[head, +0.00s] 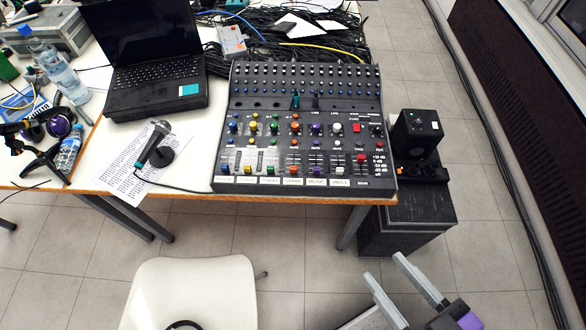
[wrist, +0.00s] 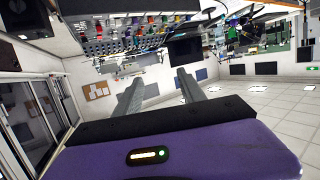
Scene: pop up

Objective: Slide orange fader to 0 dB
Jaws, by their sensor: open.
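The black mixer (head: 310,104) lies near the front edge of the white table, with coloured knobs and a row of coloured fader caps. The orange fader (head: 293,169) is in the lower part of the mixer, between the green and purple ones, near the front end of its slot. My gripper (head: 383,265) is open and empty, over the floor to the front right of the table, well apart from the mixer. In the wrist view, the mixer (wrist: 120,46) shows at the top, beyond my open fingers (wrist: 160,75).
A laptop (head: 150,88), a microphone (head: 153,146) and paper sheets lie left of the mixer; a bottle (head: 58,72) stands further left. Tangled cables lie behind. A white chair (head: 195,290) stands in front. A black box (head: 416,132) stands right of the table.

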